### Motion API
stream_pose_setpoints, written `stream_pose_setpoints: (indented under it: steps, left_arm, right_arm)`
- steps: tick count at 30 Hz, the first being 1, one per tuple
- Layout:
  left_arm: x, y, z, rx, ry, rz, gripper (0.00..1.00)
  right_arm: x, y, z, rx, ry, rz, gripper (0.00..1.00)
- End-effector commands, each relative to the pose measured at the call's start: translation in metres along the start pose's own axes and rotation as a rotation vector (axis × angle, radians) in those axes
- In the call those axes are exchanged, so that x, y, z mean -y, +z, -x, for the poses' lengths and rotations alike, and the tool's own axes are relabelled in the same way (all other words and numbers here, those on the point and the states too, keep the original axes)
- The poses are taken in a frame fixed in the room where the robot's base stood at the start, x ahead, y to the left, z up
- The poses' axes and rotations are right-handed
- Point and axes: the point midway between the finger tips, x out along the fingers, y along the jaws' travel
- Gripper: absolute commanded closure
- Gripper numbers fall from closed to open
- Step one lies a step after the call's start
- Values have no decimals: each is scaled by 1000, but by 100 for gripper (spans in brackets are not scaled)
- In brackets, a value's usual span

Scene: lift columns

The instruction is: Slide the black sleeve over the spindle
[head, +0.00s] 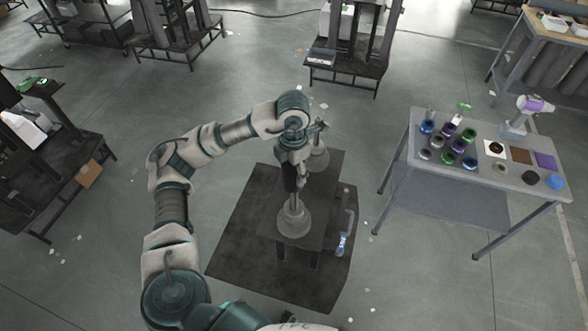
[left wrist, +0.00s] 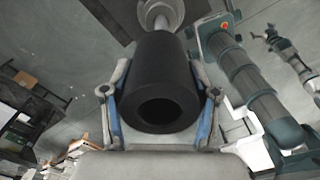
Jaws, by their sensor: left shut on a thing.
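The black sleeve (head: 290,178) is a thick, hollow cylinder, held upright in the head view. My left gripper (head: 291,168) is shut on it, with a finger on each side in the left wrist view (left wrist: 160,105). The sleeve's open end (left wrist: 160,110) faces the wrist camera and its bore looks dark. The spindle (head: 293,218) stands below it, with a pale round base and a thin post. It also shows past the sleeve's far end in the left wrist view (left wrist: 160,12). I cannot tell whether the spindle's tip is inside the sleeve.
A second pale spindle-like piece (head: 318,160) stands behind on the dark stand (head: 265,218). A grey table (head: 418,167) at the right holds several coloured rings. What looks like my right gripper (left wrist: 275,38) shows small at the wrist view's upper right.

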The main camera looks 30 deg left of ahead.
Motion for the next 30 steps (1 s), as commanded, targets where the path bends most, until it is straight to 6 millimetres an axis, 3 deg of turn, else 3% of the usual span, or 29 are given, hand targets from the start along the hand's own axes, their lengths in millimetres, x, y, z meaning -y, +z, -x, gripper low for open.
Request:
stream_pose_setpoints:
  steps: [30]
  left_arm:
    - [0, 1, -59, 1, 0, 0, 100]
  right_arm:
    - [6, 6, -49, 4, -5, -3, 0]
